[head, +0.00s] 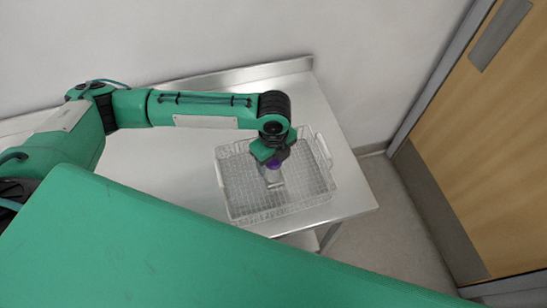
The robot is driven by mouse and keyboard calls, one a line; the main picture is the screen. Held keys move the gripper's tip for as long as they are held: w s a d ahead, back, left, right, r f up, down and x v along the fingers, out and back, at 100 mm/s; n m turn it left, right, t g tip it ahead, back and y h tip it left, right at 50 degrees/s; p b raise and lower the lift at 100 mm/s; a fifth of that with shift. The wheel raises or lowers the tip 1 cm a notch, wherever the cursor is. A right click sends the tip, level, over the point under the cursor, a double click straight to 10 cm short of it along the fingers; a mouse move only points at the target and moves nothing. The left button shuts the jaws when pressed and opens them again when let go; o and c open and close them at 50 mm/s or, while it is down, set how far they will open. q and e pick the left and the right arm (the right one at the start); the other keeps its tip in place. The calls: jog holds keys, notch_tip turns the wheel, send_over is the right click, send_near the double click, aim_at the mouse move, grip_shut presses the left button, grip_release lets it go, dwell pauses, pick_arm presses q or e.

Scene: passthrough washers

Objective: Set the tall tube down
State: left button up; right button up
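The tall tube (276,179) shows as a pale, upright-looking body with a purple top, below my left gripper (271,163). The tube is over or in the wire basket (224,190); I cannot tell whether its base touches the basket floor. My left gripper is right at the purple top, and its fingers are mostly hidden by the green wrist, so its grip on the tube is not clear. My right gripper is not in view.
The basket stands on a steel table (340,180) with a raised back edge (240,75) against a wall. Bare table lies left and right of the basket. A wooden door (490,130) is at the right. A large green part of my body covers the foreground.

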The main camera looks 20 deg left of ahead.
pick_arm(q)
jog(key=shift+r, duration=0.55)
notch_tip(320, 180, up, 11)
jog(key=b, duration=0.2)
dwell(0.5)
